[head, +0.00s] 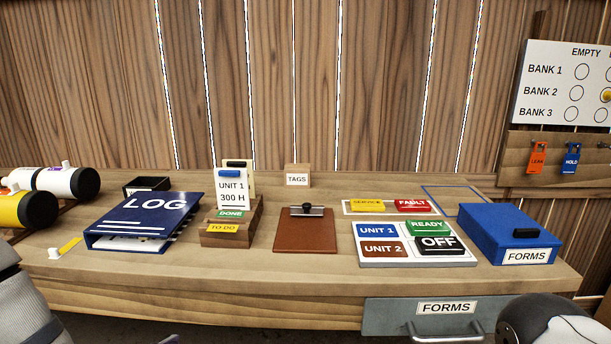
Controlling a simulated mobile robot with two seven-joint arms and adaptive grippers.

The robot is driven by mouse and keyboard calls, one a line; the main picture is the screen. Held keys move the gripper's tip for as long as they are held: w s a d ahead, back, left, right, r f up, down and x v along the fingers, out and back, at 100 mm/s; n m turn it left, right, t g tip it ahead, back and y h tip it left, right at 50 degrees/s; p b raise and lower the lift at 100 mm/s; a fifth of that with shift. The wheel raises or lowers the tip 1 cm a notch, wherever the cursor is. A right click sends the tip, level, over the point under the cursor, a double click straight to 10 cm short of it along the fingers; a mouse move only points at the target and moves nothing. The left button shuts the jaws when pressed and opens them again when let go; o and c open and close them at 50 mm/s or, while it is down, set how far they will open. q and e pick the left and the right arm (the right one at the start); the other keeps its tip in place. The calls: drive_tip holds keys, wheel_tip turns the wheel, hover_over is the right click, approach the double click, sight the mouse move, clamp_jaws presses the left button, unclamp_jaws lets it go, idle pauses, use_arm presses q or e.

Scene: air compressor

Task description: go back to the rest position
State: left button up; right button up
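Neither of my grippers can be made out in the head view. A grey link of my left arm shows at the lower left corner, and a black and white link of my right arm at the lower right. A small grey sliver at the bottom edge, left of centre, is too cut off to identify. Both arms are low, in front of the workbench (300,275), and no held object is visible.
On the bench stand a blue LOG binder (145,220), a wooden card holder (230,222), a brown clipboard (305,232), a sign panel (413,258) and a blue FORMS box (510,235). Cylinders (66,182) lie at left. A grey FORMS drawer (385,316) is in the bench front.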

use_arm(q)
drive_tip(key=s+f+g, duration=0.5)
drive_tip(key=s+f, duration=0.4)
drive_tip(key=s, duration=0.4)
drive_tip(key=s+a+f+g, duration=0.1)
drive_tip(key=s+g, duration=0.2)
drive_tip(key=s, duration=0.6)
drive_tip(key=s+a+f+n+g+y+p, duration=0.1)
drive_tip(key=s+a+f+g, duration=0.1)
drive_tip(key=s, duration=0.7)
drive_tip(key=s+a+f+g+y, duration=0.1)
drive_tip(key=s+g, duration=0.3)
drive_tip(key=s, duration=0.5)
drive_tip(key=shift+s+a+f+p, duration=0.15)
drive_tip(key=shift+a+f+p, duration=0.25)
drive_tip(key=shift+a+f, duration=0.3)
use_arm(e)
drive_tip(key=w+r+t, duration=0.1)
drive_tip(key=w+r, duration=0.1)
drive_tip(key=shift+r, duration=0.3)
